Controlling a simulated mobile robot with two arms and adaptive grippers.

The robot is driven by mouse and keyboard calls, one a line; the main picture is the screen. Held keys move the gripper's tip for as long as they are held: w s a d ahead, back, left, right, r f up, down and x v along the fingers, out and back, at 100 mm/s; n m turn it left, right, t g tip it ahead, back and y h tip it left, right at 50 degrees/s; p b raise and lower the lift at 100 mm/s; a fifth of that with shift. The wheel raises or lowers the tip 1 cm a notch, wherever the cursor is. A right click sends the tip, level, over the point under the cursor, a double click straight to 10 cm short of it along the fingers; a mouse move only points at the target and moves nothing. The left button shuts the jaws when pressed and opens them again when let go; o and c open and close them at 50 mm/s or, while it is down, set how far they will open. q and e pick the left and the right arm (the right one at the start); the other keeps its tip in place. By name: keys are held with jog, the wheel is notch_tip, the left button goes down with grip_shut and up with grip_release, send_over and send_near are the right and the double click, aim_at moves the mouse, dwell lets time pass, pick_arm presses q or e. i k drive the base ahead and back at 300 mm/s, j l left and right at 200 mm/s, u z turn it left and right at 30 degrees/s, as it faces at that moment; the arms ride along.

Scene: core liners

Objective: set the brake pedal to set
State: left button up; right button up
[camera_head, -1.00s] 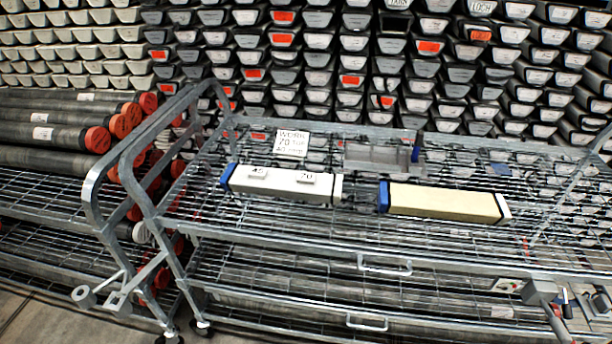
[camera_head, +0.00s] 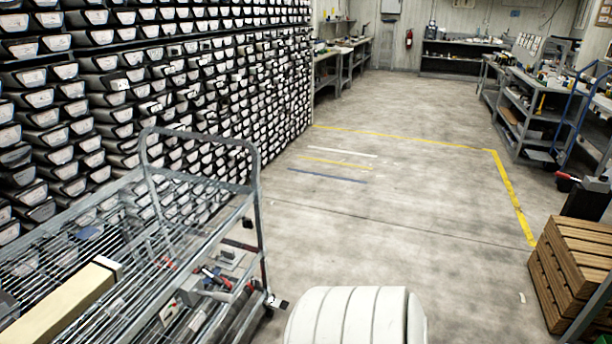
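The grey metal cart (camera_head: 205,187) stands at lower left, with its looped end handle upright. At the foot of its near right corner is a small black and white part (camera_head: 277,303), low by the floor. It may be a caster or a pedal; I cannot tell which, nor any set or released position. The pedal-like lever seen earlier at the cart's other end is out of view. Neither of my grippers shows.
A pale long box (camera_head: 62,305) lies on the cart's top shelf. A white ribbed rounded shape (camera_head: 350,318) fills the bottom middle. A slatted wooden crate (camera_head: 575,262) stands at right. The marked concrete floor (camera_head: 420,200) between is open.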

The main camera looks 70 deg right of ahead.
aim_at(281, 305)
jog(key=z, duration=2.15)
jog(key=i+l+u, duration=0.15)
jog(key=i+l, duration=0.15)
jog(key=i+l+u, duration=0.1)
jog(key=i+l, duration=0.2)
jog(key=i+l+u, duration=0.15)
jog(key=l, duration=0.25)
jog(key=i+l+u, duration=0.15)
jog(key=i+l, duration=0.2)
jog(key=i+l+u, duration=0.1)
jog(key=i+l, duration=0.15)
jog(key=l, duration=0.25)
jog(key=i+l+u, duration=0.15)
jog(key=l, duration=0.3)
jog(key=i, duration=0.05)
